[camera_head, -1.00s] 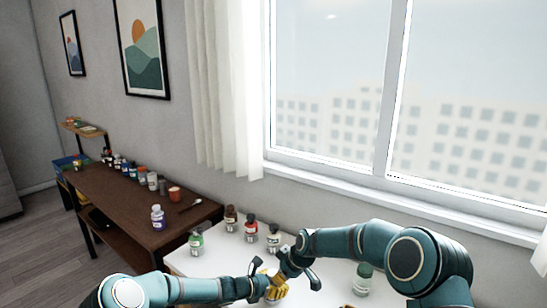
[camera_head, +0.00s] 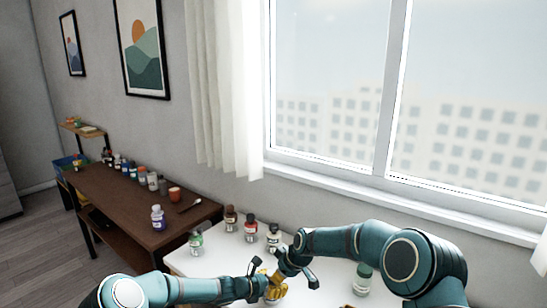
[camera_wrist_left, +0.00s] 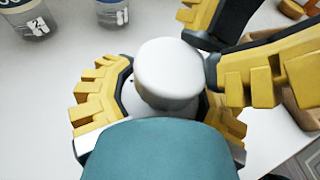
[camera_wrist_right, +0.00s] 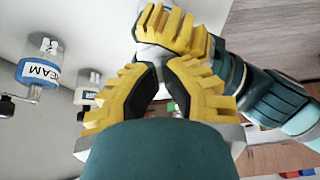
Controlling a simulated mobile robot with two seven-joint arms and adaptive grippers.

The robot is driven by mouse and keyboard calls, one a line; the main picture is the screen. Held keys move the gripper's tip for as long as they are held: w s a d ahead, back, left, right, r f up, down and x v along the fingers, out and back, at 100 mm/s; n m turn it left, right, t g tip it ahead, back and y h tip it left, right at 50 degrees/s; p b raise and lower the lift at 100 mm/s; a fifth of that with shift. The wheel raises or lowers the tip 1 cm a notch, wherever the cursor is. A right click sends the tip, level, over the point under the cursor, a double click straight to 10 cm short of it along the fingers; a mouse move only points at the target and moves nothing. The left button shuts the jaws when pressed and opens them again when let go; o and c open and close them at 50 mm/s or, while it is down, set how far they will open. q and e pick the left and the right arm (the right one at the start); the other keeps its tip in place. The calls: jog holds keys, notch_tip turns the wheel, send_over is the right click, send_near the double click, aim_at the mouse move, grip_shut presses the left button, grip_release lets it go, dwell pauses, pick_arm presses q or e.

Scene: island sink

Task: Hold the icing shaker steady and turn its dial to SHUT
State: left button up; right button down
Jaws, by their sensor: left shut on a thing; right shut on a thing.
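A pale shaker with a rounded white top (camera_wrist_left: 168,72) stands between the yellow fingers of my left gripper (camera_wrist_left: 166,105), which is shut on its body. In the head view my left gripper (camera_head: 266,290) is low over the white table, with the shaker mostly hidden. My right gripper (camera_head: 282,273) is close above and beside it, shut on the upper part of the shaker. In the right wrist view the yellow fingers of my right gripper (camera_wrist_right: 160,85) close around it. The dial's markings cannot be read.
Several jars stand on the white table (camera_head: 205,265): a green-labelled one (camera_head: 196,242), a brown one (camera_head: 231,218), a red one (camera_head: 250,230), a pale one (camera_head: 274,237) and a green-topped one (camera_head: 362,278) at right. A brown side table (camera_head: 120,200) stands at left.

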jog(key=shift+w+a+r, duration=0.1)
jog(key=shift+w, duration=0.05)
dwell(0.3)
jog(key=r, duration=0.4)
jog(key=d+r, duration=0.1)
jog(key=r, duration=0.1)
jog(key=shift+s, duration=0.25)
dwell(0.3)
notch_tip(320, 180, down, 6)
jog(key=shift+s, duration=0.25)
dwell(0.7)
